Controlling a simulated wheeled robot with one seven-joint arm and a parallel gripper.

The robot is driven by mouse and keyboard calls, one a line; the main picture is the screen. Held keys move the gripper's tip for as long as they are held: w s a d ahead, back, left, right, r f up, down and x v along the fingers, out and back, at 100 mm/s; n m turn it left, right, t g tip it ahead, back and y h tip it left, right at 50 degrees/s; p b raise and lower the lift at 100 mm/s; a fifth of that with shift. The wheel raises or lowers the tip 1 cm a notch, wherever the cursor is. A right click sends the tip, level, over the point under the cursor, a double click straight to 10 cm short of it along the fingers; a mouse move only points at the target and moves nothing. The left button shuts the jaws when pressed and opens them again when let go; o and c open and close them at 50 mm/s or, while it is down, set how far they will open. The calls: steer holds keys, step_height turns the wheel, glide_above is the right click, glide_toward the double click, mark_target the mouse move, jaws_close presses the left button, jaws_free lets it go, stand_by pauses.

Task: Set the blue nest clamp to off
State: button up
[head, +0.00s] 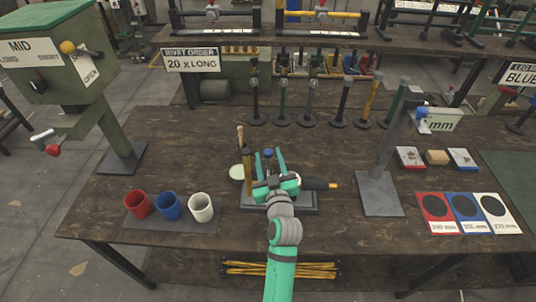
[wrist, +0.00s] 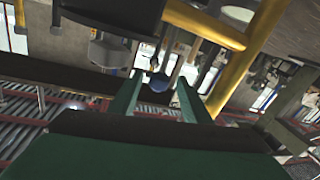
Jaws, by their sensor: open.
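A small blue knob (head: 267,153), which looks like the blue nest clamp, stands at the middle fixture (head: 300,207) on the bench. It also shows as a blue round end (wrist: 160,83) in the wrist view. My gripper (head: 269,160) is open over the fixture, its two teal fingers on either side of the blue knob in the picture. In the wrist view my gripper (wrist: 158,88) has the blue end between its fingertips; I cannot tell whether it touches. My wrist hides much of the fixture, and the clamp's setting cannot be read.
A yellow-brown post (head: 247,172) stands close left of my fingers; a yellow bar (wrist: 238,62) is close in the wrist view. A black cylinder (head: 315,184) sticks out right. Red, blue and white cups (head: 169,207) stand left. A grey press (head: 379,190) with another blue knob (head: 422,112) stands right.

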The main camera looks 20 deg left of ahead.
steer(key=shift+x, duration=0.95)
steer(key=shift+d, duration=0.1)
jaws_close()
steer(key=shift+w, duration=0.15)
